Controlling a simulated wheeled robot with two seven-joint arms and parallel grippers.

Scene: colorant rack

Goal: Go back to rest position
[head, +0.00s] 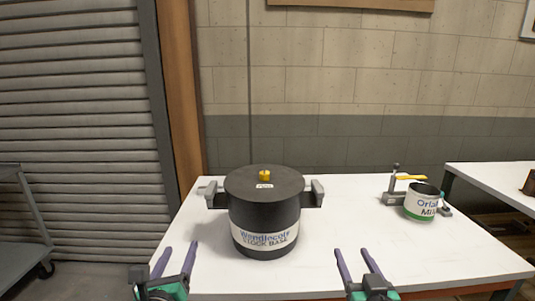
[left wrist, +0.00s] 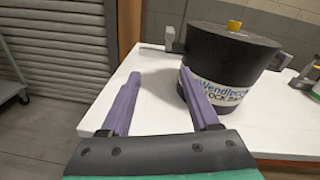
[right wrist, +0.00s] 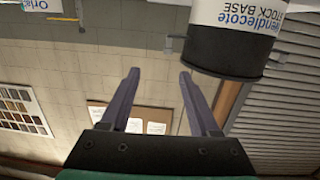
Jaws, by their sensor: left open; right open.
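My left gripper (head: 176,258) is open and empty at the table's front left, in front of and left of the black pot. It also shows in the left wrist view (left wrist: 162,100), its purple fingers spread. My right gripper (head: 358,263) is open and empty at the table's front edge, right of the pot. The right wrist view (right wrist: 160,85) is upside down and shows nothing between its fingers. The black lidded pot (head: 264,215), labelled "Wendlecote STOCK BASE", stands upright on the white table (head: 350,210). Both grippers are apart from it.
Grey blocks flank the pot at its handles. A white and green "Orlall" can (head: 421,203) stands at the table's right, beside a grey fixture with a yellow bar (head: 410,177). Another table (head: 500,184) is at right. A grey cart (head: 22,220) stands at left. The table's middle right is clear.

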